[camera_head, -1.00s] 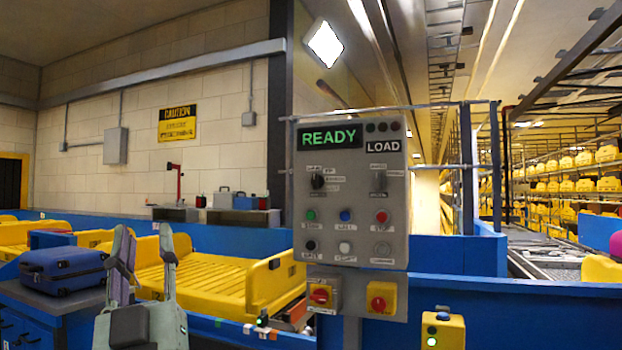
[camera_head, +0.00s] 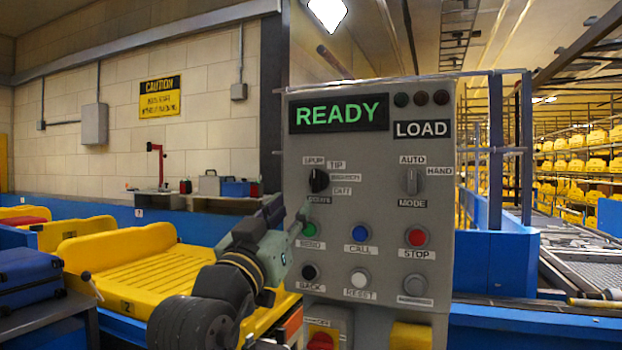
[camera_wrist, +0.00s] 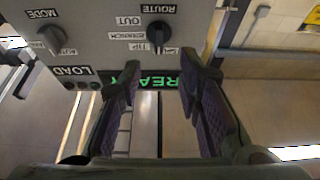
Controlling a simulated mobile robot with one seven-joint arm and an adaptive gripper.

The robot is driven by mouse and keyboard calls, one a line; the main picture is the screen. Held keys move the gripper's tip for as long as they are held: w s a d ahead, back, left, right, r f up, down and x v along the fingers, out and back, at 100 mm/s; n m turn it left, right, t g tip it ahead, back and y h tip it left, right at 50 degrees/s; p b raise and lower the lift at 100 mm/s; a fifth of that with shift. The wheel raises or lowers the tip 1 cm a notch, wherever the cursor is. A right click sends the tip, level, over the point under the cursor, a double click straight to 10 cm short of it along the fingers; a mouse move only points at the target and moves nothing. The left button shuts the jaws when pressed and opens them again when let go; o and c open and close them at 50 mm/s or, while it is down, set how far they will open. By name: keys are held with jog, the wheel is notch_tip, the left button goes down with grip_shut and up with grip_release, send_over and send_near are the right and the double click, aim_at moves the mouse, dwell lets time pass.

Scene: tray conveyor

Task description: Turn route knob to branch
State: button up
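The route knob (camera_head: 319,180) is a black rotary knob at the upper left of the grey control panel (camera_head: 385,285). Labels including TIP and OUT surround it; the branch label (camera_head: 344,178) is to its right. Its exact pointing direction is too small to tell. It also appears upside down in the wrist view (camera_wrist: 159,34). My gripper (camera_head: 302,218) is in front of the panel, below and left of the knob, apart from it. In the wrist view, its two purple-padded fingers (camera_wrist: 159,80) are spread with nothing between them.
The mode knob (camera_head: 412,181) is on the panel's right side. Below the knobs are several buttons, including green (camera_head: 309,230), blue (camera_head: 360,233) and red (camera_head: 417,237). The display (camera_head: 339,113) reads READY. A yellow tray (camera_head: 150,270) and blue suitcase (camera_head: 30,278) are at left.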

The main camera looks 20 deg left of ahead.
aim_at(314, 181)
jog(key=p+x, duration=0.2)
jog(key=x, duration=0.3)
jog(key=p+x, duration=0.2)
jog(key=x, duration=0.2)
jog(key=shift+w+d+r, duration=0.15)
jog(key=shift+w+r, duration=0.1)
jog(key=shift+r, duration=0.1)
jog(key=shift+w, duration=0.45)
grip_shut()
